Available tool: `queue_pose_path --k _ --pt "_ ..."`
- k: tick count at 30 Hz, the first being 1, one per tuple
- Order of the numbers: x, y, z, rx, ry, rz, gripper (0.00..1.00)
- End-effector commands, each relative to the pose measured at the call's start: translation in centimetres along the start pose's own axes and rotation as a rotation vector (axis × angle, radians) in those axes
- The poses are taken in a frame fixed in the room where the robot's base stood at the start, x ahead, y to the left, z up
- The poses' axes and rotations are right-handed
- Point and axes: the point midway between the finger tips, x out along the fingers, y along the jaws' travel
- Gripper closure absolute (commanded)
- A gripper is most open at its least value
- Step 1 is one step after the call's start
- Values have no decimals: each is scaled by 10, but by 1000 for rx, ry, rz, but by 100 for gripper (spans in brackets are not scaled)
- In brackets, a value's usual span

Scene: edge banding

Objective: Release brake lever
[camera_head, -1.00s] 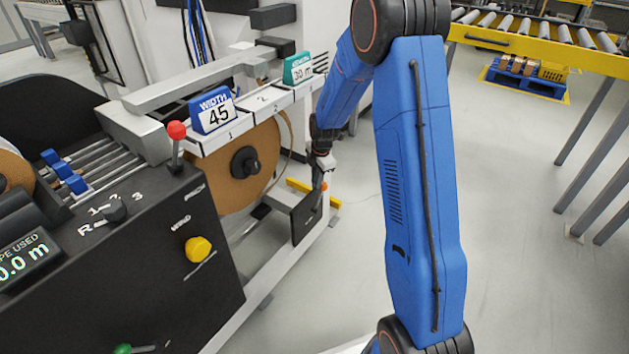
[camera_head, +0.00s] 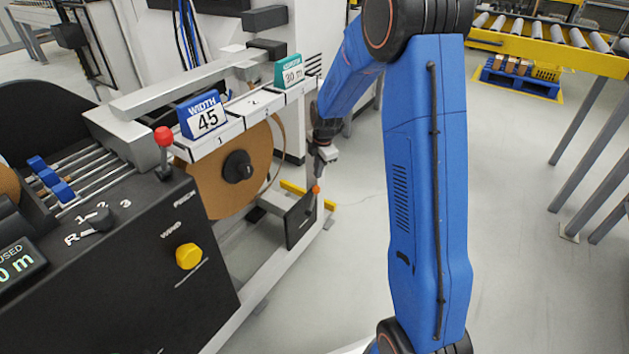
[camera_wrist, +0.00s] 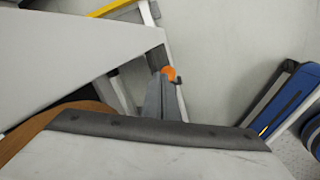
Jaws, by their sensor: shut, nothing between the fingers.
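The brake lever's orange knob (camera_head: 316,189) stands at the top of a dark plate (camera_head: 300,222) on the lower frame of the machine, beside the large brown roll. My gripper (camera_head: 321,174) is just above and beside this knob, pointing down. In the wrist view the orange knob (camera_wrist: 168,73) shows just beyond the tips of my shut gripper (camera_wrist: 160,78). The fingers hold nothing. I cannot tell whether they touch the knob. Most of the lever's shaft is hard to make out.
The brown roll (camera_head: 240,188) and the machine's black control panel (camera_head: 120,265) with a red-knobbed lever (camera_head: 164,138) and yellow knob (camera_head: 188,256) lie to the left. A yellow floor bar (camera_head: 300,192) is near the plate. Open floor (camera_head: 530,260) lies right, below a roller conveyor (camera_head: 545,40).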

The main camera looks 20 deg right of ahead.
Motion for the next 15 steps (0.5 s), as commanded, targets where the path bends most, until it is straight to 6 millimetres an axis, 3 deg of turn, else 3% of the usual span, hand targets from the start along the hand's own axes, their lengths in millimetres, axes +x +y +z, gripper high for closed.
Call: queue_pose_path --k 15 --pt "-100 1 -14 -6 6 -2 100"
